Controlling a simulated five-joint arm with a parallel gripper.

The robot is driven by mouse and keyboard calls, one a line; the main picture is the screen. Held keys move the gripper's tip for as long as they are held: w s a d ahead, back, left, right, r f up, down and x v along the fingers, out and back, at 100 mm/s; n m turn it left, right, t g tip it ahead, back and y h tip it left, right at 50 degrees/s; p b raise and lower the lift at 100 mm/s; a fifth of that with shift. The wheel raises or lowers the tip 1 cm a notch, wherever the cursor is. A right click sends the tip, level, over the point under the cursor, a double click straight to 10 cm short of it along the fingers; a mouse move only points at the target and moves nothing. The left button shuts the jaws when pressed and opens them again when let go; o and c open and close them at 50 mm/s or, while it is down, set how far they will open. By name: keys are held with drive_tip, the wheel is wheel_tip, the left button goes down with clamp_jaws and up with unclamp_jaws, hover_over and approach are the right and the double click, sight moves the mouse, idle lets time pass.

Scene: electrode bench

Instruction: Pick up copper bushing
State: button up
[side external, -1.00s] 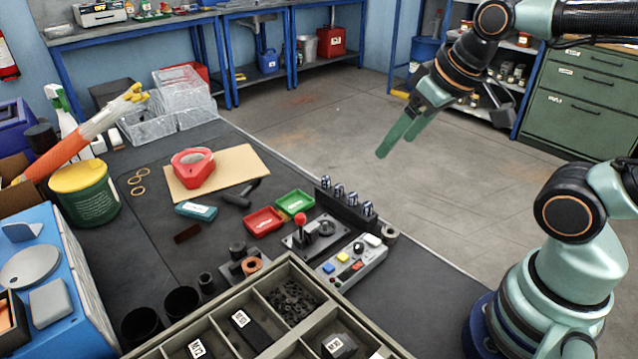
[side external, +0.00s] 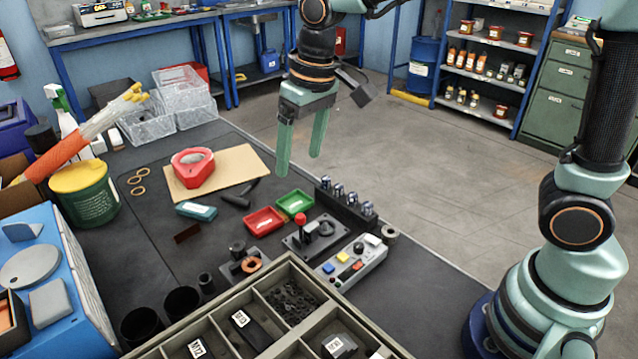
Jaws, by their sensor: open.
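The copper bushing (side external: 252,265) is a small orange-brown ring on a dark block on the bench, just behind the compartment tray. My gripper (side external: 298,168) is in the air above the far part of the bench, with its two green fingers pointing down. It is open and empty. It is well above and to the right of the bushing in the picture, touching nothing.
The divided tray (side external: 290,262) stands in front of the bushing. A button box (side external: 352,262), a joystick plate with a red knob (side external: 301,222), and red (side external: 264,220) and green (side external: 294,203) dishes are nearby. Black cups (side external: 183,302) stand to the left.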

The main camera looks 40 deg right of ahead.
drive_tip(key=g, duration=0.2)
approach(251, 259)
drive_tip(key=f, duration=0.2)
drive_tip(key=s+f, duration=0.1)
drive_tip(key=shift+s+a+f+n+h, duration=0.1)
drive_tip(key=shift+a+f+n+h, duration=0.1)
drive_tip(key=shift+a+n+h, duration=0.15)
drive_tip(key=shift+a+f, duration=0.2)
drive_tip(key=shift+f, duration=2.4)
clamp_jaws()
drive_tip(key=shift+r, duration=0.1)
wheel_tip(251, 259, up, 20)
